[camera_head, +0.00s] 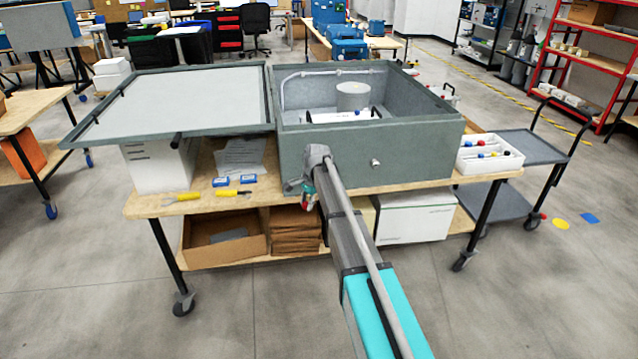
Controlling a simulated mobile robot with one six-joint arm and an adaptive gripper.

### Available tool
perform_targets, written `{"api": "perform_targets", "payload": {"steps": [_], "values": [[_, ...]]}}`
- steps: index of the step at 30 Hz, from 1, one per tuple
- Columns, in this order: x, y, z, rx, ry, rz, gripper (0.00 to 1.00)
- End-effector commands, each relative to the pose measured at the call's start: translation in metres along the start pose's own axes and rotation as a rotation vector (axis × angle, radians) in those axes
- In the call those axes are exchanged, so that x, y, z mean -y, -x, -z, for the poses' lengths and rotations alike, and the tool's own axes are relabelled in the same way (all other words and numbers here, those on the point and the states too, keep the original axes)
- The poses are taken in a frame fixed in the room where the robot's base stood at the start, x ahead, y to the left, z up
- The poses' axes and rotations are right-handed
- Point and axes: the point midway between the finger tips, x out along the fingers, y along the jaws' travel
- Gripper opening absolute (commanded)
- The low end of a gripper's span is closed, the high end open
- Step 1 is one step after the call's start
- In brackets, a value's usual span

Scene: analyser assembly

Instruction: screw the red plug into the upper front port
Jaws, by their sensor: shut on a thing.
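The analyser is a grey open box (290,150) on a wooden workbench, its lid laid open to the left. A small silver fitting (376,163) shows on its front wall; I cannot tell which port it is. My gripper (304,196) is at the end of my arm, in front of the left part of the front wall. It is small and partly hidden by my wrist. It is shut, with a small red patch, seemingly the red plug (306,204), at its jaws. I cannot make out the upper front port or any contact with it.
A white tray (508,164) with small blue and red-ended parts stands at the bench's right. Yellow-handled tools (182,198), blue boxes (221,182) and papers (240,155) lie at the left. The lid (175,97) spreads left. A dark trolley (530,149) stands right.

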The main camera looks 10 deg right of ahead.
Motion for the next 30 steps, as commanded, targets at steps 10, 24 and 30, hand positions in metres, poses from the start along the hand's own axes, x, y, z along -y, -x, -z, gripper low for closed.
{"api": "perform_targets", "payload": {"steps": [10, 24, 30], "values": [[0.045, -0.020, -0.005, 0.259, -0.353, 0.369, 0.00], [0.070, 0.010, 0.001, 0.375, -0.718, 0.919, 0.00], [0.071, 0.023, 0.009, 0.364, -0.818, 1.129, 0.00]]}}
